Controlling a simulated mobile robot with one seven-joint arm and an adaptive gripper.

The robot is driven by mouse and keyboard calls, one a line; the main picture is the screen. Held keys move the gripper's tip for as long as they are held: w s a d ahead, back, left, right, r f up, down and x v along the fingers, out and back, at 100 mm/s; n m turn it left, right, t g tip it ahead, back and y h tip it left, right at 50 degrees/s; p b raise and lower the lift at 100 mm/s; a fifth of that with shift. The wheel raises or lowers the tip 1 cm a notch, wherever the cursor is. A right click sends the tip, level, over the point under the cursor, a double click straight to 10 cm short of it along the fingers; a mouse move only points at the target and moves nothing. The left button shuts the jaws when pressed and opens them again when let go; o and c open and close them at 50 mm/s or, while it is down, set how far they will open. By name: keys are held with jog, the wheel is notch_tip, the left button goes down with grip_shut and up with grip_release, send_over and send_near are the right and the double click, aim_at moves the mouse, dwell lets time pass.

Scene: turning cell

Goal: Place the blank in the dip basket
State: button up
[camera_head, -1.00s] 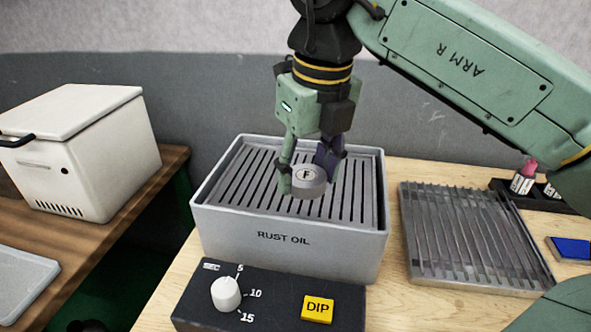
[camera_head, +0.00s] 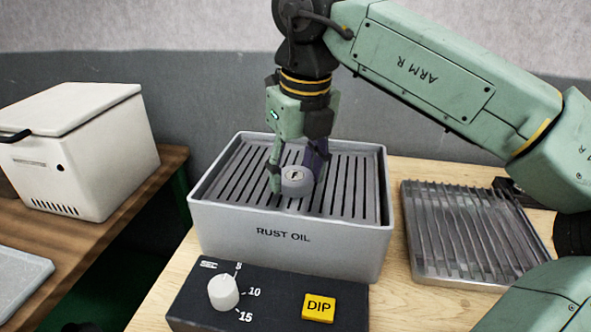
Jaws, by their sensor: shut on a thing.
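The blank (camera_head: 297,180) is a short grey metal cylinder with an "F" marked on its top face. My gripper (camera_head: 294,176) is shut on it, one finger on each side, and points down. The dip basket (camera_head: 350,180) is the slatted grey rack inside the grey tank marked "RUST OIL" (camera_head: 285,240). The blank is over the middle of the slats, close to them. I cannot tell whether its underside touches them.
A dark control box with a white knob (camera_head: 223,292) and a yellow DIP button (camera_head: 319,307) stands in front of the tank. A ribbed metal tray (camera_head: 470,235) lies to the right. A white lidded box (camera_head: 80,150) stands on the left table.

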aim_at(302, 182)
jog(key=o, duration=1.3)
jog(key=r, duration=0.4)
jog(key=s+r, duration=0.1)
jog(key=r, duration=0.3)
jog(key=d+r, duration=0.1)
jog(key=r, duration=0.3)
jog(key=shift+s, duration=0.25)
